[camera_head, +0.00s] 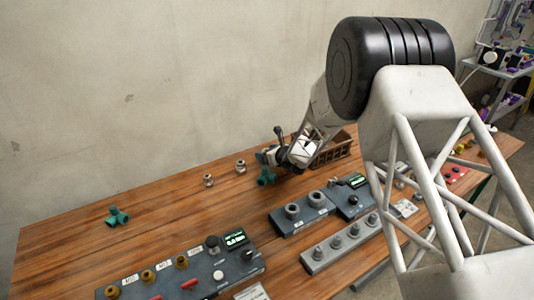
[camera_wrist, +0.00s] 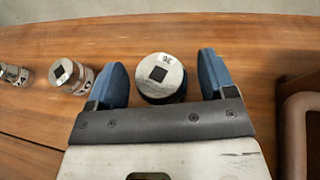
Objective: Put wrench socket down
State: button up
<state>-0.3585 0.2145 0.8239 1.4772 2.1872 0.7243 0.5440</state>
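In the wrist view a steel wrench socket (camera_wrist: 160,76) with a square hole and a small white label on its end face lies between the two blue fingers of my gripper (camera_wrist: 163,78). A gap shows on each side, so the fingers are open around it and not pressing on it. Whether its base rests on the wood is hidden. Two more sockets, a nearer one (camera_wrist: 72,77) and a smaller-looking one (camera_wrist: 14,74), stand to the left. In the head view my gripper (camera_head: 268,156) is low over the table's far side, and the socket at it cannot be made out.
Two sockets (camera_head: 208,180) (camera_head: 240,166) stand left of my gripper on the wooden table (camera_head: 165,235). A teal pipe fitting (camera_head: 265,176) is close in front; another (camera_head: 117,215) lies far left. A brown crate (camera_head: 333,152) stands right. Grey fixture blocks (camera_head: 300,213) fill the front.

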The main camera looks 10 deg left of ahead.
jog(key=shift+r, duration=0.2)
jog(key=v, duration=1.2)
dwell(0.4)
dwell(0.8)
jog(key=s+d+r+n+g+h, duration=0.1)
jog(key=s+d+r+n+g, duration=0.1)
jog(key=s+d+r+n, duration=0.35)
jog(key=s+d+r+n+g, duration=0.1)
jog(key=s+d+r+n, duration=0.15)
jog(key=s+r, duration=0.5)
jog(key=s+d+r+n+g+h, duration=0.1)
jog(key=s+d+r+n+g, duration=0.15)
jog(key=s+r+n, duration=0.35)
jog(key=s+d+r+n+h, duration=0.3)
jog(key=s+d+n+h, duration=0.1)
jog(key=s+d, duration=0.7)
jog(key=s+d+r+n+h, duration=0.3)
jog(key=s+d+n+h, duration=0.2)
jog(key=s+d, duration=0.6)
jog(key=s+n, duration=0.1)
jog(key=s, duration=0.5)
jog(key=shift+s+n, duration=0.3)
